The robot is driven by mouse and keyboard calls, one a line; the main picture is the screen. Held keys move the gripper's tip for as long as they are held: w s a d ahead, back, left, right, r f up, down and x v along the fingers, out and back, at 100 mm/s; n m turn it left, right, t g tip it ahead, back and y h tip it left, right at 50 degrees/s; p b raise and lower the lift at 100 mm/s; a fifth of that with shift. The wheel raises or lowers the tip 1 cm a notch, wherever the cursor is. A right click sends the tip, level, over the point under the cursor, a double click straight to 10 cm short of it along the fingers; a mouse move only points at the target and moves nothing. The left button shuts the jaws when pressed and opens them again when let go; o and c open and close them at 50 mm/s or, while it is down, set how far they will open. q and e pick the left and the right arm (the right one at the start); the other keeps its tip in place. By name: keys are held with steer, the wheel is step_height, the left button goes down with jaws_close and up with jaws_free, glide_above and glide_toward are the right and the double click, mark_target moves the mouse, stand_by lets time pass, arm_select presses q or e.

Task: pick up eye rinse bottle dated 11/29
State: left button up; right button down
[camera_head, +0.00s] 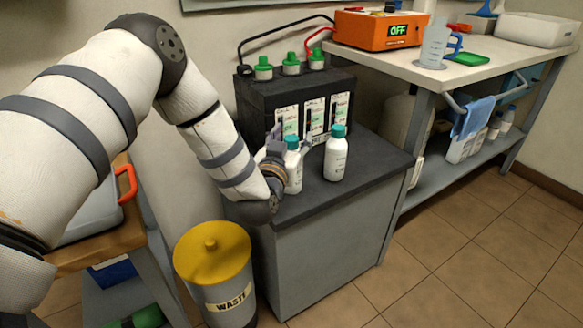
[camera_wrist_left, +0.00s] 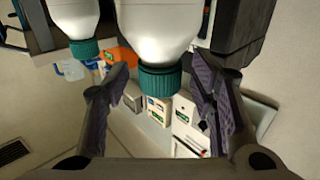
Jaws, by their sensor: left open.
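Two white bottles with teal caps stand on the dark cabinet top (camera_head: 367,165). The left bottle (camera_head: 293,172) is partly hidden by my left gripper (camera_head: 284,150). The right bottle (camera_head: 336,160) stands clear, a little apart from it. The dates on both are too small to read. In the left wrist view, one bottle (camera_wrist_left: 152,28) is between my open left gripper's (camera_wrist_left: 160,82) fingers, with a gap on each side of its cap. The second bottle (camera_wrist_left: 77,18) is outside the fingers, to the left. My right gripper is not in view.
A black battery (camera_head: 262,110) with green caps and labelled cells stands right behind the bottles. A yellow-lidded waste bin (camera_head: 212,255) stands at the cabinet's front left. A bench (camera_head: 480,65) with an orange charger (camera_head: 382,30) is at the right.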

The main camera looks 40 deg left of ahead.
arm_select(q)
jaws_close()
